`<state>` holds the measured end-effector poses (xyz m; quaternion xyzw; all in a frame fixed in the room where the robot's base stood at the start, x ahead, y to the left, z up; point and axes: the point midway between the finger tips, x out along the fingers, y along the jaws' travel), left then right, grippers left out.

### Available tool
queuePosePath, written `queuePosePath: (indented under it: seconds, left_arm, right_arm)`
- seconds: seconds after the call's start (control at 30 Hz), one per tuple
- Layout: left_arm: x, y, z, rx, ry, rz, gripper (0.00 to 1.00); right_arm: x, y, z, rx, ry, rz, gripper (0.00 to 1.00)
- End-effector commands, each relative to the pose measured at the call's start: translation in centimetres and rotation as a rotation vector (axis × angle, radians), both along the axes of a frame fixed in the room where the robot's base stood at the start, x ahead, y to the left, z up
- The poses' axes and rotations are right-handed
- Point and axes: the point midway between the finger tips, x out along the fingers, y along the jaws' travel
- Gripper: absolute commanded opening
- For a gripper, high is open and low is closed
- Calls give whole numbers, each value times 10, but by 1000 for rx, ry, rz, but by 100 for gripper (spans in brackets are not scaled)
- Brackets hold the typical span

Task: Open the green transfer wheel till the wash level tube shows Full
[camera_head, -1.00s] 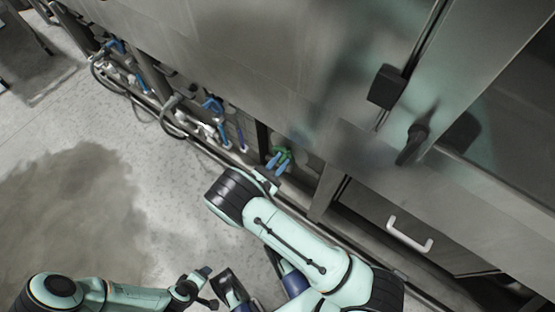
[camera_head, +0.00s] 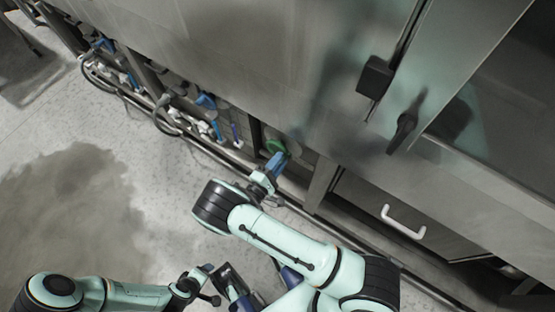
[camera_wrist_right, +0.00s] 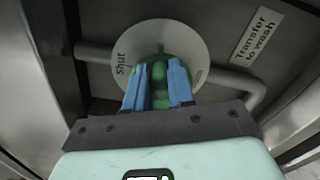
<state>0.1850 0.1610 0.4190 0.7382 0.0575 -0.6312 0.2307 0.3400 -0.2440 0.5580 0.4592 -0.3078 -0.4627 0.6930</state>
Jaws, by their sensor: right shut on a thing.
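The green transfer wheel (camera_wrist_right: 158,65) sits in front of a round pale disc (camera_wrist_right: 125,50) that has the word "shut" on its left side. In the head view the wheel (camera_head: 275,146) is low on the machine. My right gripper (camera_wrist_right: 158,84) has blue fingers on either side of the green part and is shut on it. The same gripper (camera_head: 277,163) reaches the wheel in the head view. My left gripper (camera_head: 209,284) is small at the bottom of the head view, away from the machine; its jaw state is unclear. No wash level tube is recognisable.
A label plate (camera_wrist_right: 257,36) reads "Transfer to wash". A pipe (camera_wrist_right: 240,84) runs beside the disc. Blue-handled valves and hoses (camera_head: 207,102) line the machine's lower left. A drawer with a white handle (camera_head: 403,222) is at right. The floor (camera_head: 60,130) at left is clear.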

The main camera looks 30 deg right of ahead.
Motion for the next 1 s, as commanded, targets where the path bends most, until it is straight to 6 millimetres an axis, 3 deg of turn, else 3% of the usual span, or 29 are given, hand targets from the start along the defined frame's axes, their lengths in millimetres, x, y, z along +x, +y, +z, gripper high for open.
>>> queuePosePath:
  seconds: [0.43,1.0]
  left_arm:
    - [-1,0,0,-1,3,-1,72]
    - [-1,0,0,-1,2,-1,72]
  right_arm:
    - [-2,1,-11,100,-225,0,0]
    - [-2,1,-12,117,-263,1,0]
